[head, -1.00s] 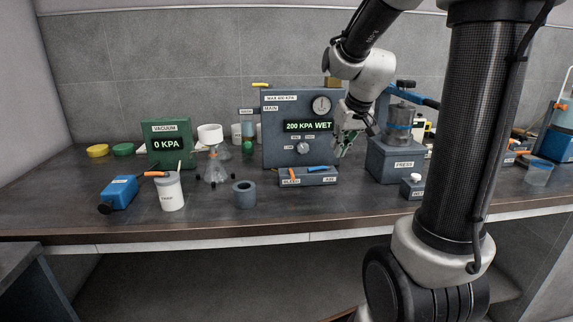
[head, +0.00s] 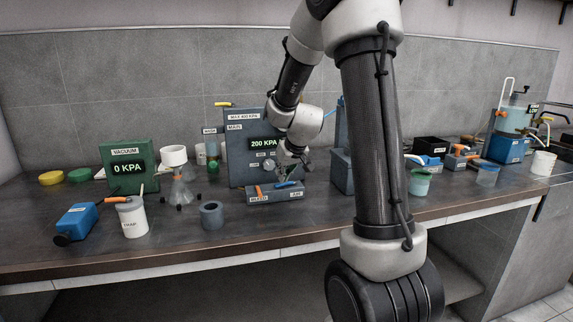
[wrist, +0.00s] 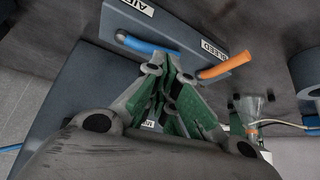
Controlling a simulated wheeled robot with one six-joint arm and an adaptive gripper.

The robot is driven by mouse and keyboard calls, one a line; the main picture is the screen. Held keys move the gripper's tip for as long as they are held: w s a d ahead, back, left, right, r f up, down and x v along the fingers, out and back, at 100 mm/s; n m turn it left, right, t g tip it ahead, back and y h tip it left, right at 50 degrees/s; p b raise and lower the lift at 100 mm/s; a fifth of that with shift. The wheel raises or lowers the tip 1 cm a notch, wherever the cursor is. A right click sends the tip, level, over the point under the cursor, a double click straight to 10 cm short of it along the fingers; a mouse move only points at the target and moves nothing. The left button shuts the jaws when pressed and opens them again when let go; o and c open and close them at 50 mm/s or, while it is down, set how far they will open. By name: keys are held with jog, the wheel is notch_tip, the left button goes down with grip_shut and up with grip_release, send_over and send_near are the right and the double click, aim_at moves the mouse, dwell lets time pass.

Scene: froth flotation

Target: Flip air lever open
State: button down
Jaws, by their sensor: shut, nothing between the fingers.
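The valve block (head: 272,197) sits on the bench in front of the grey panel. Its blue lever (head: 287,184) is on the AIR side and its orange lever (head: 259,191) on the BLEED side. In the wrist view the blue lever (wrist: 146,43) lies roughly along the block (wrist: 178,60), while the orange lever (wrist: 227,66) sticks out at the other end. My gripper (head: 291,170) is shut and empty, pointing down at the block. In the wrist view its fingertips (wrist: 172,62) are right beside the blue lever's end; I cannot tell whether they touch.
The grey panel (head: 236,165) reads 200 KPA and stands close behind my gripper. A grey ring (head: 211,215), a white cup (head: 131,218), a flask (head: 180,192) and a blue pump (head: 76,222) stand to the left. The bench front near the block is clear.

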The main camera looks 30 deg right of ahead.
jog(key=shift+x, duration=0.95)
jog(key=shift+w, duration=0.75)
jog(key=shift+d, duration=0.1)
jog(key=shift+s, duration=0.15)
jog(key=shift+s+r, duration=0.1)
jog(key=shift+s, duration=0.6)
jog(key=shift+s+r, duration=0.15)
jog(key=shift+r, duration=0.25)
jog(key=a+v, duration=0.1)
jog(key=v, duration=1.2)
jog(key=shift+a, duration=0.3)
